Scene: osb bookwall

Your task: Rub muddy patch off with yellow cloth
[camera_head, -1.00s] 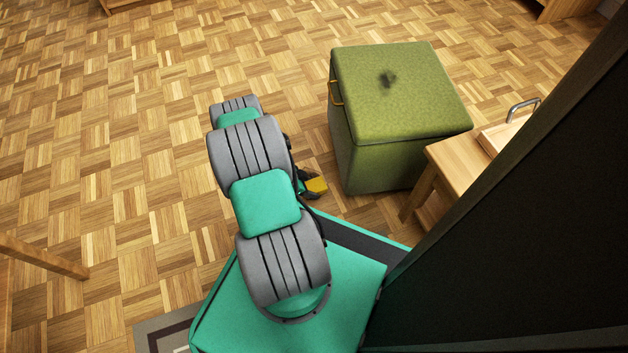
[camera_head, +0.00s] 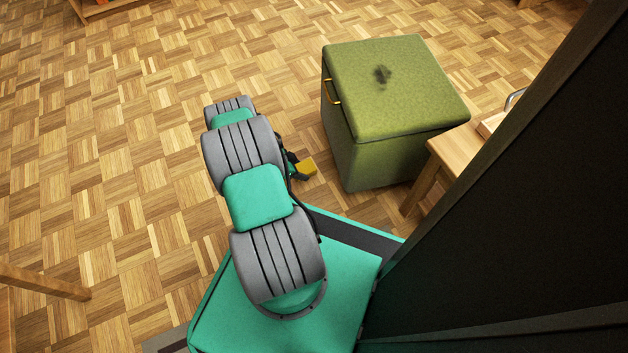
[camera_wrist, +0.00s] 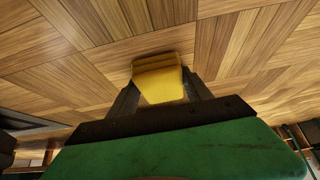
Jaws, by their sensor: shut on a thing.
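The muddy patch (camera_head: 381,76) is a dark smudge on the flat top of a green box-shaped ottoman (camera_head: 425,100), left of the middle of that top. My gripper (camera_head: 298,168) is beside the ottoman, to its left and below the level of its top, partly hidden by my arm. It is shut on the yellow cloth (camera_head: 307,169), which looks like a small folded block. In the wrist view the yellow cloth (camera_wrist: 158,80) sits between the two dark fingers (camera_wrist: 160,92), with parquet floor behind it. The cloth is apart from the patch.
A large dark panel (camera_head: 520,230) fills the right side. Parquet floor (camera_head: 130,150) is open on the left.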

